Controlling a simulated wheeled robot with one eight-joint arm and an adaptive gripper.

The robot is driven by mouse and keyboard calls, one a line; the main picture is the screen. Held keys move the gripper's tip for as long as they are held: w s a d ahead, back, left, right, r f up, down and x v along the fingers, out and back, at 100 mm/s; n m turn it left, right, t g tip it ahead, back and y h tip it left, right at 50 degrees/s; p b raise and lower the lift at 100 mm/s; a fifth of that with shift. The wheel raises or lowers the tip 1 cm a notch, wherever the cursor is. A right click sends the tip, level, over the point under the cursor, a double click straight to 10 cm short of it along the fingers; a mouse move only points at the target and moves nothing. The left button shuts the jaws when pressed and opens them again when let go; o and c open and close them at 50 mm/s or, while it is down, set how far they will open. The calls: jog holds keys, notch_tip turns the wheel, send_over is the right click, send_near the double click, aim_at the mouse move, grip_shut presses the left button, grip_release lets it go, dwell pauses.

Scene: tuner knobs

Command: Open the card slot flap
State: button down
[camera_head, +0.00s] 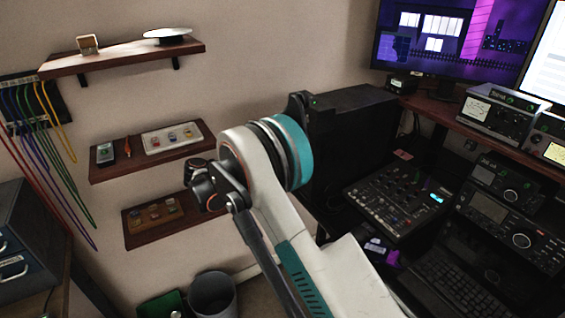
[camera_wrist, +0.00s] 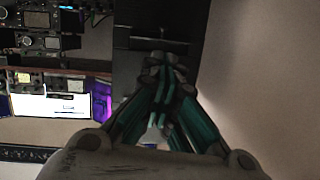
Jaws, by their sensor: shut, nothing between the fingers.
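My gripper (camera_wrist: 165,62) shows in the wrist view with its teal and dark fingers drawn together and nothing between them. Its fingertips overlap the picture of a tall black cabinet (camera_wrist: 150,14). I cannot tell whether they touch it. In the head view the black cabinet (camera_head: 352,135) stands against the wall, partly behind my arm, and my fingers are hidden. A dark horizontal ledge or edge (camera_wrist: 128,46) crosses the cabinet near the fingertips. I cannot make out the card slot flap for certain in either view.
A mixer panel (camera_head: 398,197) and stacked radio units (camera_head: 490,215) are right of the cabinet, with a keyboard (camera_head: 455,285) in front. Wooden wall shelves (camera_head: 105,172) hold small items at left. A grey bin (camera_head: 212,295) is below. Bare wall (camera_wrist: 255,80) lies beside the cabinet.

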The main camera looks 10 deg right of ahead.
jog(key=b+x, duration=0.3)
jog(key=x, duration=0.6)
jog(key=shift+w+d, duration=0.15)
jog(key=shift+d, duration=0.2)
notch_tip(320, 180, down, 3)
jog(key=shift+a+b, duration=0.1)
jog(key=shift+b, duration=0.35)
